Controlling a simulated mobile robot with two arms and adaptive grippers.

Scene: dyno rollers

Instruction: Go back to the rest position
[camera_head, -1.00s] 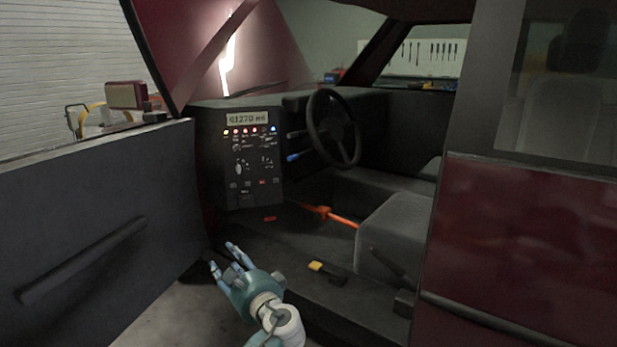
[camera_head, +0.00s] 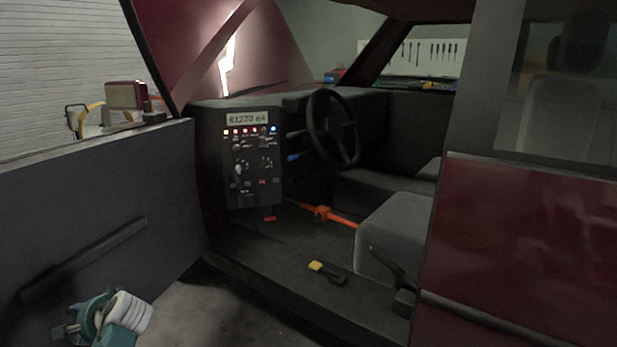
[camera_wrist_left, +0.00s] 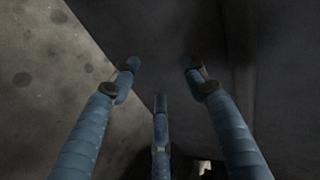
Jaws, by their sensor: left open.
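My left gripper (camera_head: 78,325) is low at the left of the head view, in front of the open car door (camera_head: 110,215). It is turned so that its fingers are mostly hidden there. In the left wrist view its blue fingers (camera_wrist_left: 160,80) are spread apart with nothing between them. Beyond them are a dark panel and the speckled floor. My right gripper is not in view.
The car's control panel (camera_head: 250,160), steering wheel (camera_head: 333,128), seat (camera_head: 392,232) and orange bar (camera_head: 335,216) are inside the doorway. A yellow-tipped black lever (camera_head: 328,273) is near the sill. Bare floor (camera_head: 205,310) lies between door and sill.

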